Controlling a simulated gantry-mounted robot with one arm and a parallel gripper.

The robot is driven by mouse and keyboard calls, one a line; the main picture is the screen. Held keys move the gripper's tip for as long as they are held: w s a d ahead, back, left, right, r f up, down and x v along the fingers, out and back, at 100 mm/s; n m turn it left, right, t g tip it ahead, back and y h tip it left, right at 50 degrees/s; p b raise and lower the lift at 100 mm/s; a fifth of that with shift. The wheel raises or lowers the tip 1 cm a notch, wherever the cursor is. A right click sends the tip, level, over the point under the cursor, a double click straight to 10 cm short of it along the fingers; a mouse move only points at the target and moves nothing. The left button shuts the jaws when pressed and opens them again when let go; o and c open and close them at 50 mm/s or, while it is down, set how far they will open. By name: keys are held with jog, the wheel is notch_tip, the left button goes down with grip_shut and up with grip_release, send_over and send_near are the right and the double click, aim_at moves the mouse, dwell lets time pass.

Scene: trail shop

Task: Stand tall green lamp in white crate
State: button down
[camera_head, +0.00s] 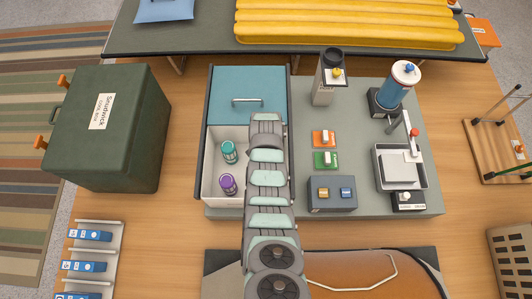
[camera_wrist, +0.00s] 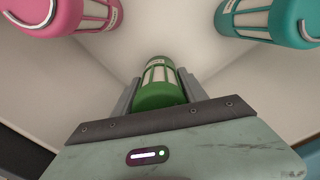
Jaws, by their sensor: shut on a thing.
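The green lamp (camera_wrist: 158,92) is between the two fingers of my gripper (camera_wrist: 156,78) in the wrist view. My gripper is shut on it. White surfaces of the crate surround the lamp there; I cannot tell whether its base touches the floor. The white crate (camera_head: 209,170) sits left of my arm in the head view, its front part open. A teal lamp (camera_head: 229,151) and a purple lamp (camera_head: 227,184) stand in it. The wrist view shows a teal lamp (camera_wrist: 266,18) at upper right and a pink lamp (camera_wrist: 66,14) at upper left. My arm hides the gripper and green lamp in the head view.
A blue panel (camera_head: 245,85) with a handle covers the back of the crate's bay. A dark green box (camera_head: 108,130) is at left.

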jog(key=c, duration=0.6)
grip_release()
jog(key=shift+f, duration=0.15)
notch_tip(320, 180, up, 12)
jog(key=p, duration=0.3)
jog(key=shift+r, duration=0.2)
